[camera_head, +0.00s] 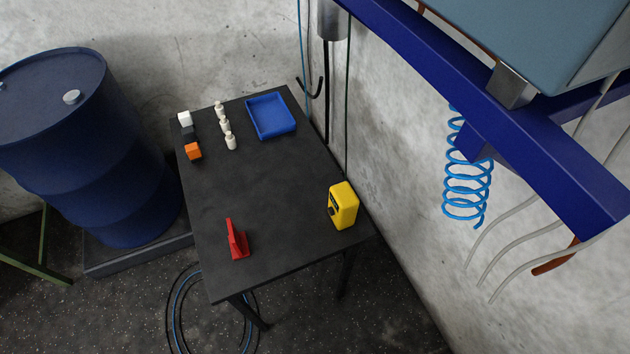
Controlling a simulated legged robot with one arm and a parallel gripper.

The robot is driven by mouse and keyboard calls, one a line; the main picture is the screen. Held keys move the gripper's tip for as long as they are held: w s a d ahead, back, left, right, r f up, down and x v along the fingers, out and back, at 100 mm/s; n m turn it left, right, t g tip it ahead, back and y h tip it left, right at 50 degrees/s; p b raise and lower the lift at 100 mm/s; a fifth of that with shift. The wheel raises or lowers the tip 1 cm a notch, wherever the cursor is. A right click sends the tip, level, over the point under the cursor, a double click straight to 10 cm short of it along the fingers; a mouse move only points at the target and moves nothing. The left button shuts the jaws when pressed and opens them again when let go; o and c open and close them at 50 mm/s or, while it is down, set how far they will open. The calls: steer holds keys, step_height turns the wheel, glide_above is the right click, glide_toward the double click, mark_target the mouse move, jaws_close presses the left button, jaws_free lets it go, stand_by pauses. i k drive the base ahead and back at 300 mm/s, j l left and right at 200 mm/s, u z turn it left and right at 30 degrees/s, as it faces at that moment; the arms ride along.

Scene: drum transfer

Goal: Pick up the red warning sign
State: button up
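The red warning sign (237,240) is a small red wedge-like piece. It stands on the dark table (260,185) near the table's front left edge. Nothing touches it and its top is clear. My gripper does not show in the head view.
On the table stand a yellow device (343,206) at the right edge, a blue tray (271,116) at the back, white bottles (230,141) and an orange block (193,151). A blue drum (95,150) stands left. A blue beam (480,105) with a coiled hose (467,190) hangs right.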

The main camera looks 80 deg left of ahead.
mark_target(238, 243)
steer(key=u, duration=3.5)
steer(key=j+z, duration=0.1)
steer(key=z, duration=1.7)
steer(key=k+j+z, duration=0.15)
steer(key=k+j, duration=0.4)
steer(key=k+j+z, duration=0.2)
steer(key=k+j, duration=0.25)
steer(key=k, duration=0.2)
